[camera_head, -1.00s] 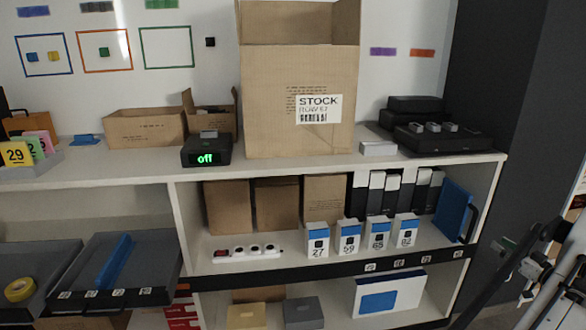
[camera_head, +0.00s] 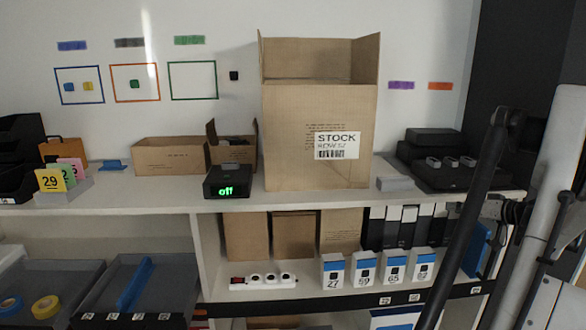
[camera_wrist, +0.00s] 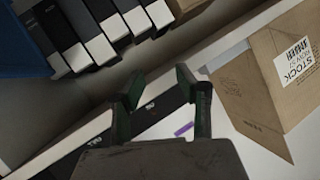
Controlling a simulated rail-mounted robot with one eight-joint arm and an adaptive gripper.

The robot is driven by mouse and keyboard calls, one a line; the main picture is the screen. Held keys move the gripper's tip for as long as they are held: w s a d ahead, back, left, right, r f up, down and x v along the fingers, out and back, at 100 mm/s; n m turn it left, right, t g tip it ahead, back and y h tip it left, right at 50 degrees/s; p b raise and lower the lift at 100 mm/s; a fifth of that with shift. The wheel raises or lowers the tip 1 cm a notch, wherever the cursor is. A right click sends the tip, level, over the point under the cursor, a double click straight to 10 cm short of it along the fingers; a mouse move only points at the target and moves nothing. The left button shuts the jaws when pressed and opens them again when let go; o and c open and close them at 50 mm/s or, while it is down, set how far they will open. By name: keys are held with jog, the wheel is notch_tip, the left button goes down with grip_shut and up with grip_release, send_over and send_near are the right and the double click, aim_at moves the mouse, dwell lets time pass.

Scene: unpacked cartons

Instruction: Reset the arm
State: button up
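My gripper (camera_wrist: 160,80) shows in the wrist view with its two dark fingers spread apart and nothing visible between them. My arm (camera_head: 475,200) crosses the right side of the head view as a dark link and pale parts. I cannot make out the gripper itself there. The wrist view is strongly tilted. The tall open carton labelled STOCK (camera_wrist: 265,85) is at its right, and a row of black and white binders (camera_wrist: 100,30) is at its upper left. The same carton (camera_head: 300,120) stands upright on the shelf top in the head view.
A black device reading "off" (camera_head: 228,182) sits left of the carton. A small open carton (camera_head: 170,156) and black trays (camera_head: 445,165) share the shelf top. Below are several numbered white boxes (camera_head: 364,271), a power strip (camera_head: 263,280) and grey trays (camera_head: 140,290).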

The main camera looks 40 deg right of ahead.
jog(key=w+a+r+g+y+p, duration=0.1)
jog(key=w+a+r, duration=0.35)
jog(key=a, duration=0.45)
jog(key=w+a+r+g+y+p, duration=0.1)
jog(key=w+a+r+g, duration=0.15)
jog(key=w+a, duration=0.4)
jog(key=w+a+f+n+g+b, duration=0.1)
jog(key=w+a+f+n+b, duration=0.15)
jog(key=a, duration=0.85)
jog(key=w+a+f+n+g+b, duration=0.15)
jog(key=w+a, duration=0.25)
jog(key=a, duration=0.7)
jog(key=w+a+f+n+b, duration=0.15)
jog(key=w+a, duration=0.25)
jog(key=a, duration=0.7)
jog(key=s+a+f+n+b, duration=0.1)
jog(key=s+a+f, duration=0.3)
jog(key=s+a, duration=0.55)
jog(key=s+a+f+b, duration=0.1)
jog(key=s+a+f, duration=0.3)
jog(key=s+a, duration=0.55)
notch_tip(320, 180, up, 18)
jog(key=w+p, duration=0.2)
jog(key=p, duration=1.6)
jog(key=shift+a+r+g, duration=0.25)
jog(key=shift+a+g, duration=0.05)
jog(key=shift+a, duration=0.15)
